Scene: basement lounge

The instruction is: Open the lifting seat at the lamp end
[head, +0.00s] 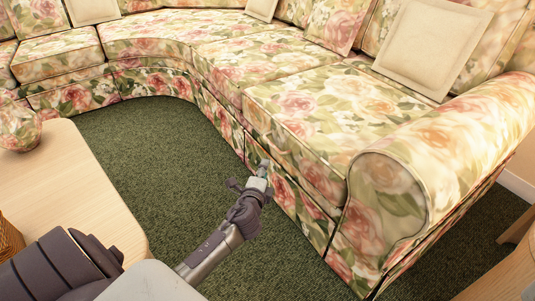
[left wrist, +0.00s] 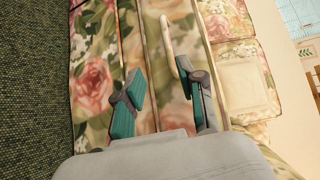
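The floral sectional sofa's end seat (head: 315,105) lies flat beside the rolled armrest (head: 388,205). No lamp is in view. My left gripper (head: 262,171) is at the sofa's front, near the lower front edge of this seat. In the left wrist view my left gripper (left wrist: 163,88) has its two teal-padded fingers apart, with floral fabric and pale piping (left wrist: 151,70) between or behind them. A thin pale curved strip (left wrist: 168,38) lies near the right finger; I cannot tell whether it is touched. My right gripper is not in view.
A light wooden table (head: 95,185) with a floral round object (head: 18,128) stands at the left. Green carpet (head: 165,150) is free between table and sofa. A cream pillow (head: 432,45) leans on the backrest. Light wooden furniture (head: 505,275) shows at the lower right.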

